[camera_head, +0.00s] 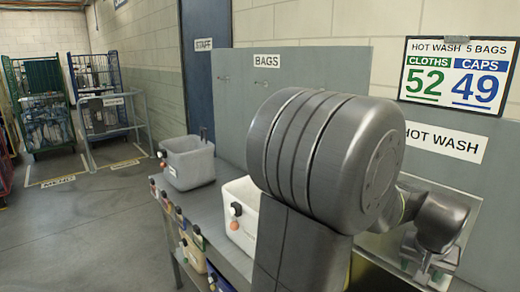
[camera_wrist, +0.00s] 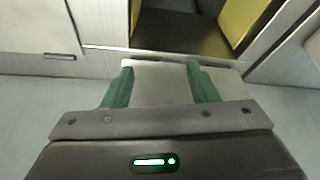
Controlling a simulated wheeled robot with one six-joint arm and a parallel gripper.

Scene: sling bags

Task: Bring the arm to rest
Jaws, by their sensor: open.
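My arm (camera_head: 320,160) fills the centre right of the head view, its large grey joint in front of the bench and back panel. It bends over to the right, and its wrist points down. My gripper (camera_wrist: 158,68) shows in the wrist view with two green fingers spread apart. A pale grey surface shows between the fingers, with no bag between them. In the head view, the gripper end is small and partly unclear at the lower right, close to a pale metal frame.
A grey bin (camera_head: 190,162) and a white bin (camera_head: 243,215) stand on the bench, the white one partly hidden by my arm. Wheeled cages (camera_head: 40,100) stand at the far left. A count sign (camera_head: 457,75) hangs at right. The floor at left is clear.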

